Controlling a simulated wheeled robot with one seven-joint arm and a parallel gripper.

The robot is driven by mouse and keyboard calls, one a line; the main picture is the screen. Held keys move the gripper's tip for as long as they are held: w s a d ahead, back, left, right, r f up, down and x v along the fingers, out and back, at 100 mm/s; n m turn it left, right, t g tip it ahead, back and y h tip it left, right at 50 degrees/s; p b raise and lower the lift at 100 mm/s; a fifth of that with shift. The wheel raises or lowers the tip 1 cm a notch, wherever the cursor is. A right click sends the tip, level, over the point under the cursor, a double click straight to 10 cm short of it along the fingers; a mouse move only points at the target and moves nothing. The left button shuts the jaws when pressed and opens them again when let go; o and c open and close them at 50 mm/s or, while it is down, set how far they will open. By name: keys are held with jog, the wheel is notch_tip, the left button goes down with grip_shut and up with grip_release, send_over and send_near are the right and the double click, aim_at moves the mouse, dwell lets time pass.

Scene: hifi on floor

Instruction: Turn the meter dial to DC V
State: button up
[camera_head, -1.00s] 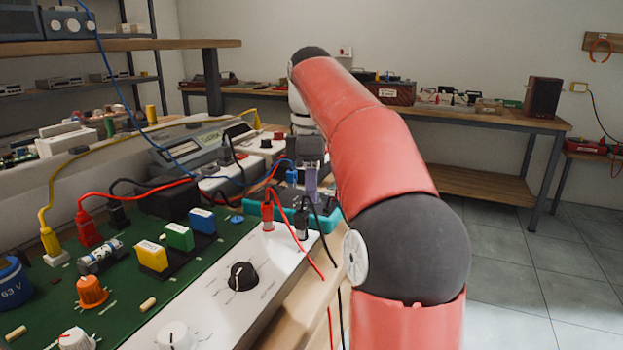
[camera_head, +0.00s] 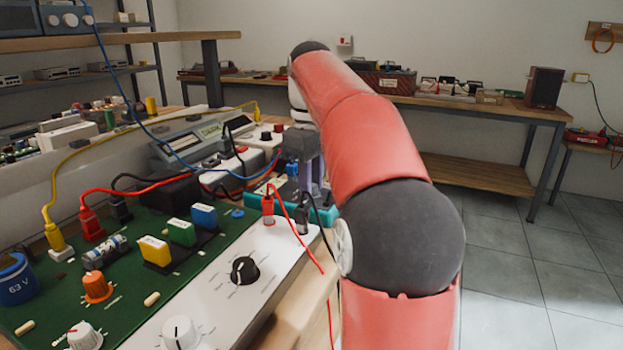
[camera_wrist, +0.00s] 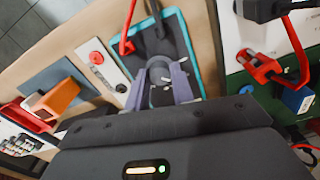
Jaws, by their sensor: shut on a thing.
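The meter (camera_head: 262,207) has a teal edge and a dark face, and lies flat behind the white panel in the head view. In the wrist view the meter's teal rim (camera_wrist: 190,40) frames the dark face. The grey round dial (camera_wrist: 160,70) sits between the lilac fingers of my gripper (camera_wrist: 161,86), which are shut on it. The dial's markings and pointer setting cannot be read. In the head view my gripper (camera_head: 308,172) reaches down onto the meter, and its own body and my arm hide the dial.
A white panel with a black knob (camera_head: 244,270) and a green circuit board (camera_head: 130,265) lie in front. Red (camera_head: 268,208) and black plugs (camera_head: 301,218) with hanging leads stand close by my gripper. A bench meter (camera_head: 190,140) stands behind. Open floor lies to the right.

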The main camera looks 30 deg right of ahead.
dwell(0.3)
jog(key=o, duration=1)
